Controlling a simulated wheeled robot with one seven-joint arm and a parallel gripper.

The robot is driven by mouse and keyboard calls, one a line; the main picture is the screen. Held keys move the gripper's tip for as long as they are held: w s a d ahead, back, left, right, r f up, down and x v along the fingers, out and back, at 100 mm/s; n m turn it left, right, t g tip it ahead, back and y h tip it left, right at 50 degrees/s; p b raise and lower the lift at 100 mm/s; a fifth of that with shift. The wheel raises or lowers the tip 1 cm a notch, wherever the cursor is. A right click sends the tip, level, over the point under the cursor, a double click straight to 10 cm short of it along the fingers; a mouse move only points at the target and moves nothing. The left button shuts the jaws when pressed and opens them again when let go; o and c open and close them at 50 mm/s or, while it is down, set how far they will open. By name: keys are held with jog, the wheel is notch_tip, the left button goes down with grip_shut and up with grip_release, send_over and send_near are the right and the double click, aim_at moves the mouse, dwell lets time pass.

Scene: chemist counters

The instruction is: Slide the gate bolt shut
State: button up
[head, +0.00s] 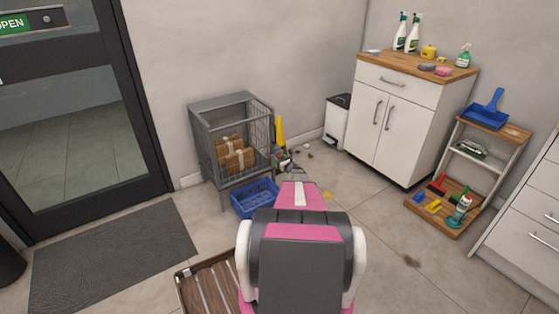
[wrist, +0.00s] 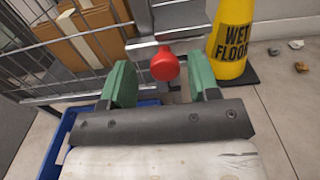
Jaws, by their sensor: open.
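The gate bolt has a round red knob (wrist: 165,67) on a grey metal bar (wrist: 178,36) at the edge of the wire cage (head: 232,140). My gripper (wrist: 158,78) has two green fingers, open, one on each side of the red knob in the wrist view. The knob appears level with the fingertips, and I cannot tell whether either finger touches it. In the head view my gripper (head: 283,160) is small beside the cage's right side, partly behind my arm. The knob is hard to make out there.
Cardboard boxes (head: 238,161) sit inside the cage. A blue crate (head: 254,199) is below it. A yellow wet-floor sign (wrist: 231,42) stands close to the right. A white bin (head: 336,124) and cabinet (head: 397,120) are farther right. Small debris lies on the floor.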

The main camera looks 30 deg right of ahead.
jog(key=s, duration=1)
jog(key=shift+d, duration=0.35)
jog(key=s+a+r+n+g+y, duration=0.2)
jog(key=a+r+n+g, duration=0.3)
jog(key=a, duration=0.7)
jog(key=s+a+r+n+g+y, duration=0.2)
jog(key=s+a+r+n+y, duration=0.15)
jog(key=a+n, duration=0.65)
jog(key=s+a+r+n+g+y, duration=0.25)
jog(key=a+r+n, duration=0.2)
jog(key=a, duration=1.05)
jog(key=s+a+r+n+g+h, duration=0.2)
jog(key=s+a+r+n+h, duration=0.1)
jog(key=s, duration=0.4)
jog(key=s+a+r+n+g+h, duration=0.3)
jog(key=s+a+r+n, duration=0.2)
jog(key=s+a+n, duration=0.1)
jog(key=s+a+r+n+g+h, duration=0.3)
jog(key=s+a+r+n, duration=0.1)
jog(key=s, duration=0.5)
jog(key=shift+s+a+n+h, duration=0.3)
jog(key=shift+a+n, duration=0.25)
jog(key=shift+n, duration=0.7)
